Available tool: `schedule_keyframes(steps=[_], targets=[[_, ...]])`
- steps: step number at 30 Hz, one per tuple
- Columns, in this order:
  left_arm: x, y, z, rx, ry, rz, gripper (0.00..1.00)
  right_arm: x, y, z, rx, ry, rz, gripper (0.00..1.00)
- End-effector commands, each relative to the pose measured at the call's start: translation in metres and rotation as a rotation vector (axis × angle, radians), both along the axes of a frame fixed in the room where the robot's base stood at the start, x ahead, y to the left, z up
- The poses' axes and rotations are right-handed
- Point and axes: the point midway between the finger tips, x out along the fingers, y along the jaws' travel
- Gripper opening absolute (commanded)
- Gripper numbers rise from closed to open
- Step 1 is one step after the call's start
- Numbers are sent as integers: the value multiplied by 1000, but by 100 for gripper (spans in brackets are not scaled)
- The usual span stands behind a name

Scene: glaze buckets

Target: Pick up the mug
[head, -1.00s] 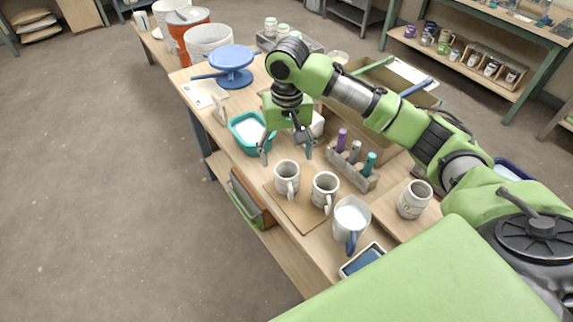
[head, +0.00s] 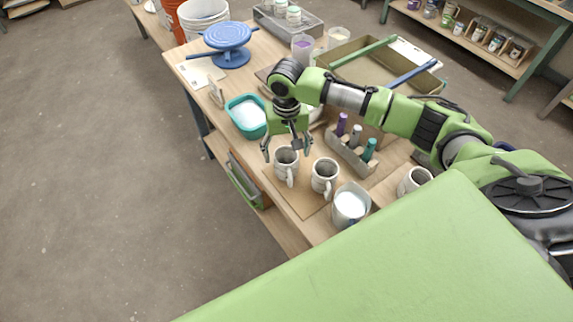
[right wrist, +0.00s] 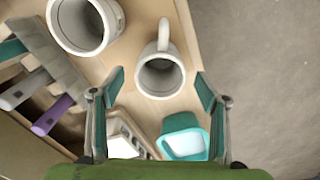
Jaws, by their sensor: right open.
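A grey-white speckled mug (head: 287,168) stands upright on a wooden board (head: 303,204) near the table's left edge. My right gripper (head: 288,153) is open above this mug, with its fingers apart on either side of the rim. In the right wrist view the empty mug (right wrist: 161,76) shows between the two teal-tipped fingers, its handle pointing away. I cannot tell whether the fingers touch it. A second similar mug (head: 324,178) stands beside it on the board; it also shows in the right wrist view (right wrist: 86,24). My left gripper is not in view.
A teal tub of white material (head: 247,117) sits just behind the mug. A holder with several bottles (head: 352,153) stands to the right. A white-filled jug (head: 350,205) and another mug (head: 414,180) are nearer. A blue turntable (head: 229,45) stands farther back.

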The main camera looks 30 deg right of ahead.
Motion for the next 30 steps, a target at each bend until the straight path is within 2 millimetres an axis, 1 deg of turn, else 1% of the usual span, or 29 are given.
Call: schedule_keyframes(steps=[1,2,3,6,9,14,15,17,18,20,21,30], targets=[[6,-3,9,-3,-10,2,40,-3,1,-5,-1,6,-1,68],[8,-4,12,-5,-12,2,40,-4,2,-10,0,5,0,68],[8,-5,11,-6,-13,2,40,-3,2,-17,0,3,-1,68],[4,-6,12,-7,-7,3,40,-3,2,-28,-1,1,0,68],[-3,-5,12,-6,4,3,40,-3,2,-33,-1,0,0,68],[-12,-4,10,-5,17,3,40,-3,2,-34,-1,0,0,68],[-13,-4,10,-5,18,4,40,-3,2,-33,-1,0,0,66],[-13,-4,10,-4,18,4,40,-3,2,-33,-1,0,0,50],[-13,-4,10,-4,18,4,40,-3,2,-33,-1,0,0,40],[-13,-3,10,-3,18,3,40,-3,2,-33,-1,0,0,24],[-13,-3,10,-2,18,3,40,-3,2,-33,-1,0,0,18],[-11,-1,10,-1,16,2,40,-1,2,-30,0,-3,0,18]])
